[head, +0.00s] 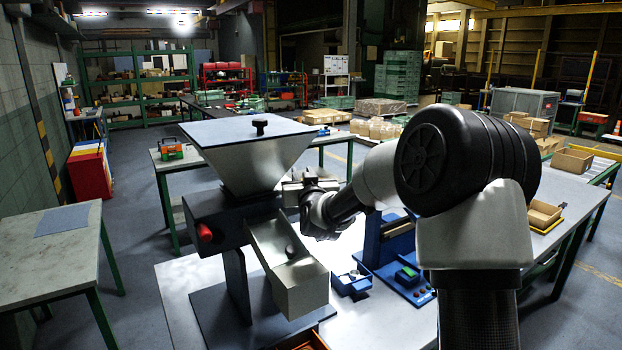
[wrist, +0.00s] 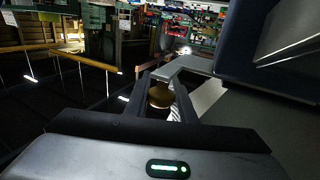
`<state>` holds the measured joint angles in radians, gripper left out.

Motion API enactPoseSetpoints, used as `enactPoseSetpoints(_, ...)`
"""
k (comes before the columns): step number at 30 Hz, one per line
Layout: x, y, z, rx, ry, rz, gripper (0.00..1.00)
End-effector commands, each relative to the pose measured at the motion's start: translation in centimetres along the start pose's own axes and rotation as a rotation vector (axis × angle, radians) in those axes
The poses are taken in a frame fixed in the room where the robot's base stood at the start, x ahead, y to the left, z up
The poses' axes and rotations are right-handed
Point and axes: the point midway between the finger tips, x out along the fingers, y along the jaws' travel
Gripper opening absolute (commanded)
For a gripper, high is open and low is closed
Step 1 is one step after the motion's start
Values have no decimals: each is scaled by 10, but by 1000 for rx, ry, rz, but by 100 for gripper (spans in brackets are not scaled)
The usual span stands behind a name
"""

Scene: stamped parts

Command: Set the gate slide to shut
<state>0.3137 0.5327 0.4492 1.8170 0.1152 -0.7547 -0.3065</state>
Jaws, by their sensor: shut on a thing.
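The feeder's metal hopper (head: 250,165) stands over a dark blue body (head: 222,222) with a sloping metal chute (head: 290,265). My gripper (head: 296,192) is at the right side of the feeder, just below the hopper. In the wrist view, my gripper (wrist: 162,98) is shut on a brass knob (wrist: 160,95). The knob is at the outer end of a light grey strip (wrist: 190,63), which looks like the gate slide and runs to the blue body (wrist: 238,60). The head view mostly hides the knob behind my gripper. How far the slide is in is unclear.
A red knob (head: 204,232) sticks out on the body's left. On the white bench (head: 180,290) are a small blue bin (head: 350,283) and a blue device with a green button (head: 405,275). Cardboard trays (head: 543,214) lie at the right. A separate table (head: 45,250) stands left.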

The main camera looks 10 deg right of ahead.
Motion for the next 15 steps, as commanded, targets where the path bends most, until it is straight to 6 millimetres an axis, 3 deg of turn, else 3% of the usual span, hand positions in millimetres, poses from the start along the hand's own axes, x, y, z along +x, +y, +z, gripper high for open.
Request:
enactPoseSetpoints(3,-5,-13,1,-1,2,-4,0)
enactPoseSetpoints(11,-6,-15,0,0,0,-6,0)
enactPoseSetpoints(12,-6,-16,0,0,-1,-6,26)
enactPoseSetpoints(15,-6,-16,0,0,-1,-6,42)
